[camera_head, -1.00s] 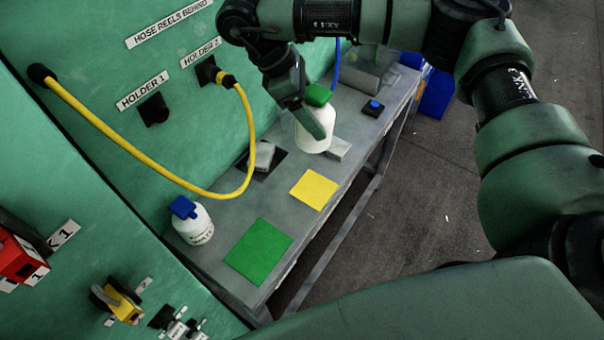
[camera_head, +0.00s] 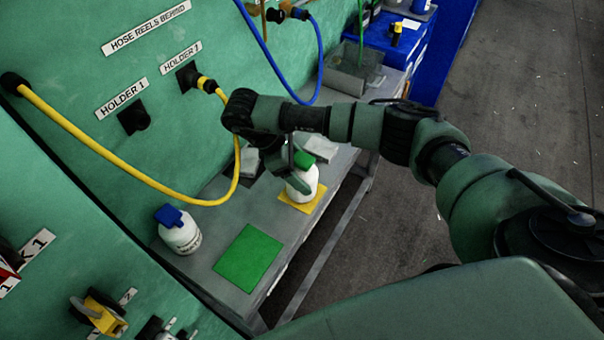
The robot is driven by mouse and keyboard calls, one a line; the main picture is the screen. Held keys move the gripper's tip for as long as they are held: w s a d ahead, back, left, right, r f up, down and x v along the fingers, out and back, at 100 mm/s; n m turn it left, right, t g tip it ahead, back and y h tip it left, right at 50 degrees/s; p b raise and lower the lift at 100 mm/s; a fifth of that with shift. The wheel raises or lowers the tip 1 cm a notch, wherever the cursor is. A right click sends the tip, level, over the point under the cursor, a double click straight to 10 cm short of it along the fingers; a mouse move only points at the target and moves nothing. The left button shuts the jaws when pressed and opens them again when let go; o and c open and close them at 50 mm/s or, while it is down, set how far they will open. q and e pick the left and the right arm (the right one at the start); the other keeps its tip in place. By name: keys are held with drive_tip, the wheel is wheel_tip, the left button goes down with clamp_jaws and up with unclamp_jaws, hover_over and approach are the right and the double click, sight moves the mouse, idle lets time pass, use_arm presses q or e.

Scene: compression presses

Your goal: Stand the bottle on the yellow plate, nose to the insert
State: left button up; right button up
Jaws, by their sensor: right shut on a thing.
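A white bottle with a green cap (camera_head: 303,185) is upright at the yellow plate (camera_head: 308,207), covering most of it. I cannot tell whether its base touches the plate. My right gripper (camera_head: 296,172) is shut on this bottle from the left and above. A grey insert block (camera_head: 320,148) lies on the bench just behind the bottle, partly covered by my arm. The direction of the bottle's nose is too small to tell. My left gripper is not in view.
A second white bottle with a blue cap (camera_head: 179,232) stands by the wall. A green plate (camera_head: 248,257) lies on the bench (camera_head: 222,210). A yellow hose (camera_head: 120,172) loops over the back. A grey bin (camera_head: 352,72) stands at the far end.

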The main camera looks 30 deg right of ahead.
drive_tip(key=shift+f, duration=0.35)
drive_tip(key=o, duration=1.8)
drive_tip(key=v, duration=1.2)
